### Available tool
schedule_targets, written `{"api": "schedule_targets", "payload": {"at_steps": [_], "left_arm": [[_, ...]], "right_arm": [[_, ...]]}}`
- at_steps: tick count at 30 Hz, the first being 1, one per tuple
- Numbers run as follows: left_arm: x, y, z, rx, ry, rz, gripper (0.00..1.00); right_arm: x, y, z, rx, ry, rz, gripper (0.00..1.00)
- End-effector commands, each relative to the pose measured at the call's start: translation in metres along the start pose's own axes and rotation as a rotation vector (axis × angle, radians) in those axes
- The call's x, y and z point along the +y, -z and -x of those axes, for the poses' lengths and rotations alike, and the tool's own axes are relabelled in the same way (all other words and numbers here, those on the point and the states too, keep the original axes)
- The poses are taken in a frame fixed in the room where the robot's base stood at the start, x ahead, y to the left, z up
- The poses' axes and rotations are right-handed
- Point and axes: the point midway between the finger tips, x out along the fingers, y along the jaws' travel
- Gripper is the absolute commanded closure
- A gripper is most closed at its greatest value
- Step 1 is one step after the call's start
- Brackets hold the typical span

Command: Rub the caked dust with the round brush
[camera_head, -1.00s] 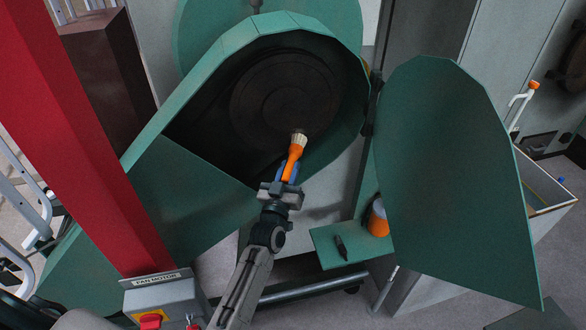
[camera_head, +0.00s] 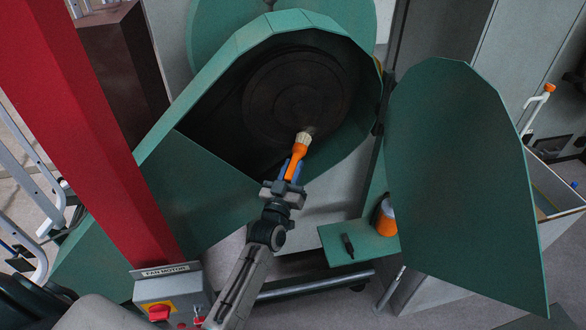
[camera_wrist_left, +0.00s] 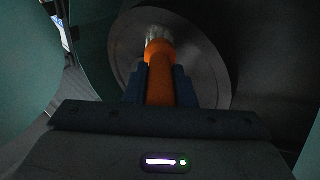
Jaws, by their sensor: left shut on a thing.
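My left gripper (camera_head: 293,173) is shut on the orange handle of the round brush (camera_head: 299,155). The brush points up and away, with its pale bristles inside the mouth of the open green housing. Behind the bristles is a dark round disc (camera_head: 285,95); a small lighter patch (camera_head: 312,131) shows beside the bristle tip. I cannot tell whether this is caked dust or whether the bristles touch the disc. In the left wrist view the brush (camera_wrist_left: 160,75) stands between the fingers (camera_wrist_left: 158,85), its bristles in front of the disc (camera_wrist_left: 205,65). My right gripper is not in view.
The green door (camera_head: 460,180) hangs open at right. A green shelf (camera_head: 335,235) holds an orange container (camera_head: 384,218) and a small black object (camera_head: 347,245). A red post (camera_head: 85,130) and a fan motor switch box (camera_head: 172,295) stand at left.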

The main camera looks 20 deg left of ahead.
Motion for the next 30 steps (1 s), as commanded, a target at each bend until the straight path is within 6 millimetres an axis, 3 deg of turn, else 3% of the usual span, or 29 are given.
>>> {"api": "schedule_targets", "payload": {"at_steps": [18, 30], "left_arm": [[0.030, 0.006, 0.047, 0.000, 0.001, 0.001, 1.00], [0.033, 0.010, 0.049, 0.000, 0.001, 0.000, 1.00]], "right_arm": [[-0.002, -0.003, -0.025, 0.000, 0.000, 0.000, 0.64], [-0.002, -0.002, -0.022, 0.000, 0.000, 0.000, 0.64]]}}
